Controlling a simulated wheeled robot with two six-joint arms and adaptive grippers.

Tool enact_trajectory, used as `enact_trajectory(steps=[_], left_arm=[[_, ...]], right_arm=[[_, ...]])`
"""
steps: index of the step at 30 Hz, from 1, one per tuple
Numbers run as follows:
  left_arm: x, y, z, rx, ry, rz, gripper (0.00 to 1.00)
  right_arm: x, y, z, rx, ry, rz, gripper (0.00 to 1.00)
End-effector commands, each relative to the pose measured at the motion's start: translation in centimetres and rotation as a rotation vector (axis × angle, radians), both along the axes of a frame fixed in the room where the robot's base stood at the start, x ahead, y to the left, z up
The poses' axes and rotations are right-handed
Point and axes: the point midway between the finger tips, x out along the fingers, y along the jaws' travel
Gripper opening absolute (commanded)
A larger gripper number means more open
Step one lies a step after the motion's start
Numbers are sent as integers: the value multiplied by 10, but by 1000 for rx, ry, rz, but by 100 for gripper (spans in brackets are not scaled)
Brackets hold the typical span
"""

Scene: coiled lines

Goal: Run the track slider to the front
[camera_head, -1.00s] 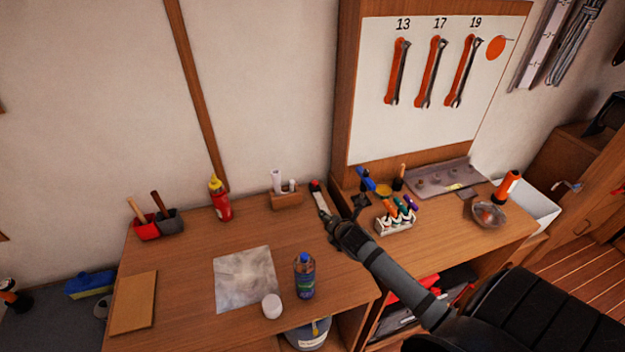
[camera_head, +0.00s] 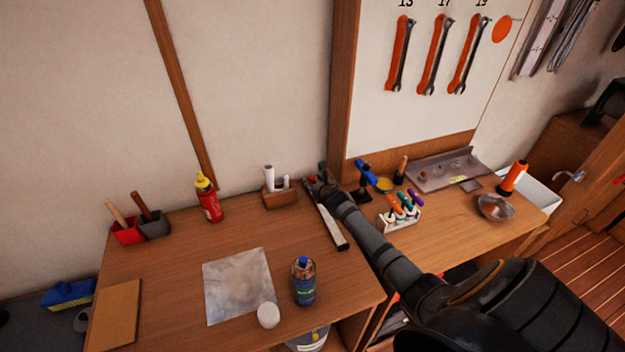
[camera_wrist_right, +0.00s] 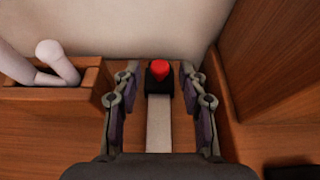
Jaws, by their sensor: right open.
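The track slider is a black block with a red knob (camera_wrist_right: 159,71) at the far end of a pale flat track (camera_wrist_right: 159,125). In the head view the track (camera_head: 333,230) runs along the right side of the left bench, and the slider is mostly hidden by my gripper. My right gripper (camera_head: 315,180) is at the far end of the track. In the right wrist view its open fingers (camera_wrist_right: 157,82) stand on either side of the track, with the knob between and slightly beyond them; no contact is visible. My left gripper is not in view.
A wooden holder with white rolls (camera_head: 279,195) stands close left of the gripper. A wooden panel edge (camera_wrist_right: 235,75) rises close on the right. A blue-topped bottle (camera_head: 303,283), white jar (camera_head: 268,315) and grey sheet (camera_head: 237,284) lie nearer the front.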

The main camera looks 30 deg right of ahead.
Motion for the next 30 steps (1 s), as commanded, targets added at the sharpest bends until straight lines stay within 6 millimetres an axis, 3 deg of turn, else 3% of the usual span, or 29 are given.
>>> enact_trajectory(steps=[5, 14, 23, 30], left_arm=[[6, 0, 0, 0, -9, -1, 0], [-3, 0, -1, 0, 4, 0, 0], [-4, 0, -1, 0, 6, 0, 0], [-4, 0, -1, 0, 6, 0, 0]], right_arm=[[13, -3, -5, 0, 0, 0, 42], [14, -3, -6, 0, 0, 0, 41], [14, -3, -6, 0, 1, 0, 0], [14, -3, -6, 0, 1, 0, 0]])
